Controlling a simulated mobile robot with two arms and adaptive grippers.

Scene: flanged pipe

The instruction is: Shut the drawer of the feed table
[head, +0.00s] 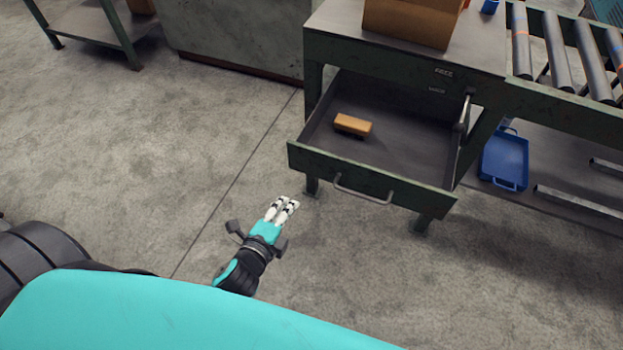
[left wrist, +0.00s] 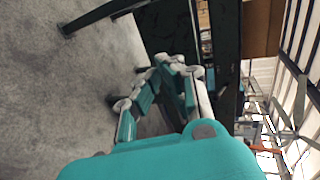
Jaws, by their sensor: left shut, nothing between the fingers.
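The feed table (head: 405,65) is a dark green table at the upper right of the head view. Its drawer (head: 370,179) stands pulled out, with a bar handle (head: 363,190) on its front panel. A small orange-brown block (head: 353,124) lies inside the drawer. My left gripper (head: 286,203) is shut and empty, in front of the drawer's left corner and apart from the handle in the picture. In the left wrist view my left gripper's fingers (left wrist: 172,68) are together, with dark table parts beyond them. My right gripper is in neither view.
A cardboard box (head: 412,20) stands on the feed table. Rollers (head: 555,45) run off to the right, above a lower shelf with a blue tray (head: 504,160). A grey-green cabinet (head: 235,35) and another table (head: 85,25) stand behind. The floor left of the drawer is clear.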

